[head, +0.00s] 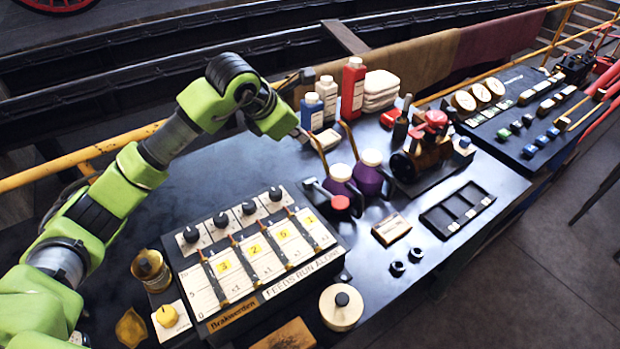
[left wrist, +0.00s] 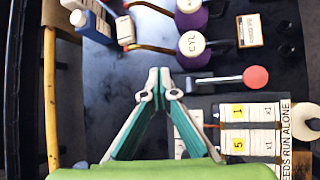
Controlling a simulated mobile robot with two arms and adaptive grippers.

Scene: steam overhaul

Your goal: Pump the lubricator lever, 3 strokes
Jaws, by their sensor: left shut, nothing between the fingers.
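The lubricator lever (head: 322,193) is a dark rod with a red knob on the back right corner of the lubricator box (head: 262,262). In the left wrist view the lever (left wrist: 218,79) lies sideways, its red knob to the right. The box has numbered yellow-tagged feed panels and black knobs on top. My left gripper (head: 303,137) is above the bench behind the lever, apart from it. In the left wrist view its fingertips (left wrist: 160,73) meet with nothing between them, left of the lever's base. My right gripper is not in view.
Two purple oil cans (head: 368,180) with long spouts stand close behind the lever. White, blue and red bottles (head: 353,88) stand at the back edge. A black tray (head: 457,210) and a small labelled block (head: 391,229) lie to the right. The bench left of the bottles is clear.

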